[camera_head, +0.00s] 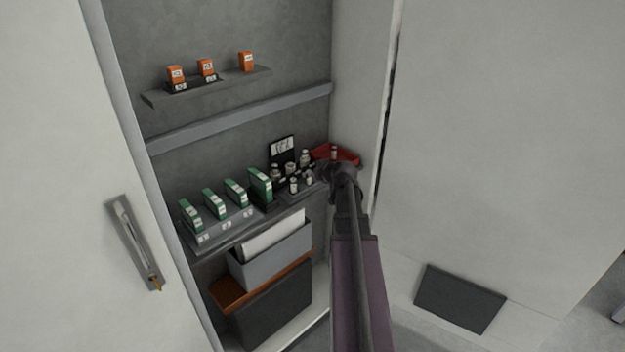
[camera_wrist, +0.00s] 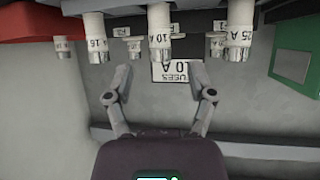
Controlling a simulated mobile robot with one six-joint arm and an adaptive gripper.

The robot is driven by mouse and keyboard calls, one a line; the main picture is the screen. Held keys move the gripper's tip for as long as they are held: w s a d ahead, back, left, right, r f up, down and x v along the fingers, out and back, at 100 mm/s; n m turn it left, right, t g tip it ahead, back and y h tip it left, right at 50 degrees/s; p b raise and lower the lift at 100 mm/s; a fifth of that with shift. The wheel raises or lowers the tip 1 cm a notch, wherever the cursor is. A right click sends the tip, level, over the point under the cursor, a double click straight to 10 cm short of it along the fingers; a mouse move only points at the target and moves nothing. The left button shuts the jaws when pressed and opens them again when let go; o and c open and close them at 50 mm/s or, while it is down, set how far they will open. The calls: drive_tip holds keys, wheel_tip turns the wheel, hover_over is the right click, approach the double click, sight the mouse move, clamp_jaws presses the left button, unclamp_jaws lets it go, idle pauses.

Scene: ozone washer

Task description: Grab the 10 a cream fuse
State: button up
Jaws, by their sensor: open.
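In the wrist view, which appears upside down, a cream fuse marked 10 A (camera_wrist: 159,42) stands in the front row between a fuse marked 15 A (camera_wrist: 95,40) and one marked 25 A (camera_wrist: 239,38). My gripper (camera_wrist: 162,88) is open, with one finger on each side of the 10 A fuse's line and nothing between them. In the head view, the group of cream fuses (camera_head: 292,169) stands on the shelf just left of my gripper (camera_head: 333,172). I cannot tell there which one is 10 A; my arm hides part of the area.
A black sign marked FUSES 10 A (camera_wrist: 178,71) stands behind the fuses. A red tray (camera_head: 348,157) holding a small item sits behind my gripper. Green modules (camera_head: 236,192) line the shelf to the left. Orange relays (camera_head: 207,68) sit on an upper shelf. Cabinet walls enclose both sides.

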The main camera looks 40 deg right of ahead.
sight(310, 171)
drive_tip(key=shift+b+x, duration=0.6)
drive_tip(key=shift+x, duration=1.1)
drive_tip(key=shift+c, duration=0.2)
clamp_jaws()
